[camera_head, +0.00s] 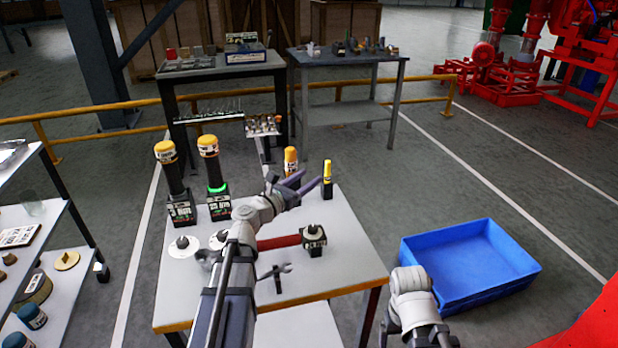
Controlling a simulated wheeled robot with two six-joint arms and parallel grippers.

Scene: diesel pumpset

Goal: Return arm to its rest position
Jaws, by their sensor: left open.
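My left arm (228,285) reaches from the bottom edge over the white work table (350,262). My left gripper (308,182) is open above the table's far part, with nothing seen between its fingers. An orange-capped bottle (291,156) stands behind it, partly hidden, and a yellow-topped dark item (327,178) stands just right of it. I cannot tell the exact gap to either. My right arm (411,292) is low at the bottom, right of the table. Its fingers cannot be made out clearly.
Two bottle-shaped testers (209,160) (171,168) stand at the table's left. A red-handled tool (280,242) and a dark wrench-like stand (276,275) lie near my left arm. A blue crate (468,268) sits on the floor at right. Shelves flank the left.

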